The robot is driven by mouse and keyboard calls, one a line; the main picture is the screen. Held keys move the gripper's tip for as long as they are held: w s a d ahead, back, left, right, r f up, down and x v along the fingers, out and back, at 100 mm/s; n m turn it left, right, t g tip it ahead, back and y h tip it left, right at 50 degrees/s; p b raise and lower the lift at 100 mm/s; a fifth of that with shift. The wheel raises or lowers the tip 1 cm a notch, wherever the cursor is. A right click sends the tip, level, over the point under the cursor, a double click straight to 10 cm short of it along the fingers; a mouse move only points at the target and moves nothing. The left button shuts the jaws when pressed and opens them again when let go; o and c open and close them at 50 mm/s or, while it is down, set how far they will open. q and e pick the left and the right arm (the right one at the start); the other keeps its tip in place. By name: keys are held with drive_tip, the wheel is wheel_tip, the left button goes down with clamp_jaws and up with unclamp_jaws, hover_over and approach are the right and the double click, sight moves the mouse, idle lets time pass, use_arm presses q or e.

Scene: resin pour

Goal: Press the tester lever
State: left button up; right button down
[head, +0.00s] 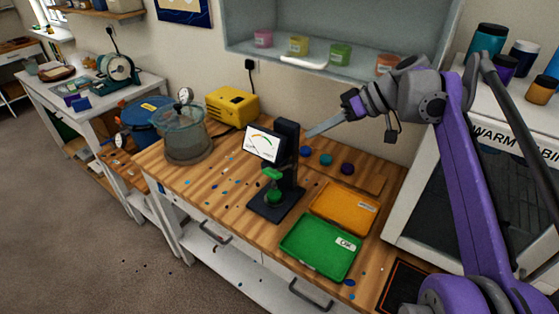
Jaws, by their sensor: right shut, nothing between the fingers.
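The tester (288,155) is a black stand on the wooden bench, with a white dial face (263,146) at its front. A green pad and a green piece (273,196) show at its foot. A flat grey bar, which looks like the tester lever (325,126), slants up to the right from behind the column. My right gripper (348,104) is shut and empty at the bar's upper right end. I cannot tell whether it touches the bar. My left gripper is out of view.
A green tray (305,262) marked OK and an orange tray (325,213) lie right of the tester. Several blue and purple discs sit behind it. A glass-domed pot (185,145) and yellow box (232,104) stand left. A shelf (340,70) hangs above; a white cabinet (395,236) is right.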

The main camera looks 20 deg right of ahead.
drive_tip(key=shift+f, duration=0.1)
approach(267, 170)
drive_tip(key=w+a, duration=0.3)
drive_tip(key=shift+s+a+f+b, duration=0.1)
drive_tip(key=shift+s+f+b, duration=0.1)
drive_tip(key=shift+f, duration=0.4)
drive_tip(key=shift+s+a+f+b, duration=0.1)
drive_tip(key=shift+f+b, duration=0.05)
drive_tip(key=shift+f, duration=0.45)
drive_tip(key=shift+s+a+f, duration=0.2)
drive_tip(key=shift+f, duration=0.45)
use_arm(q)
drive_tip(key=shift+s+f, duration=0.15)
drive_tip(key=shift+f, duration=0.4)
